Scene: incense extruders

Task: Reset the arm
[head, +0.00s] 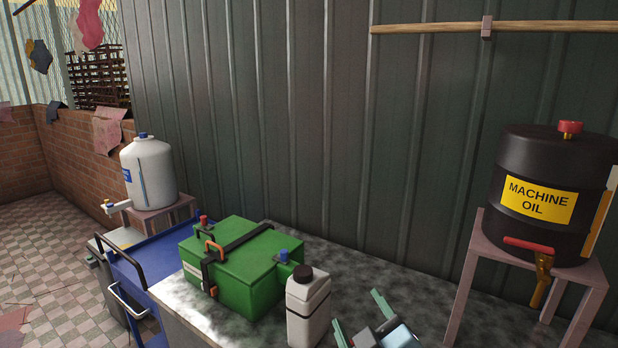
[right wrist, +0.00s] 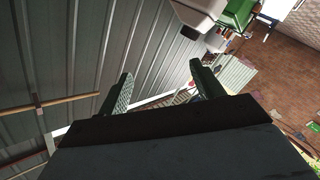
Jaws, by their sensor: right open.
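My right gripper (head: 360,313) is at the bottom of the head view, right of a white bottle with a dark cap (head: 308,308). Its two pale green fingers are spread apart with nothing between them. In the right wrist view the fingers of my right gripper (right wrist: 160,90) are also apart and empty, with wall and floor beyond them. My left gripper is not in the head view.
A green box (head: 240,275) with a black strap sits on the grey worktop (head: 365,268). A black machine oil drum (head: 535,235) stands on a stand (head: 465,285) at the right. A white tank (head: 147,172) and blue cart (head: 150,265) are at the left. The corrugated wall (head: 300,120) runs behind.

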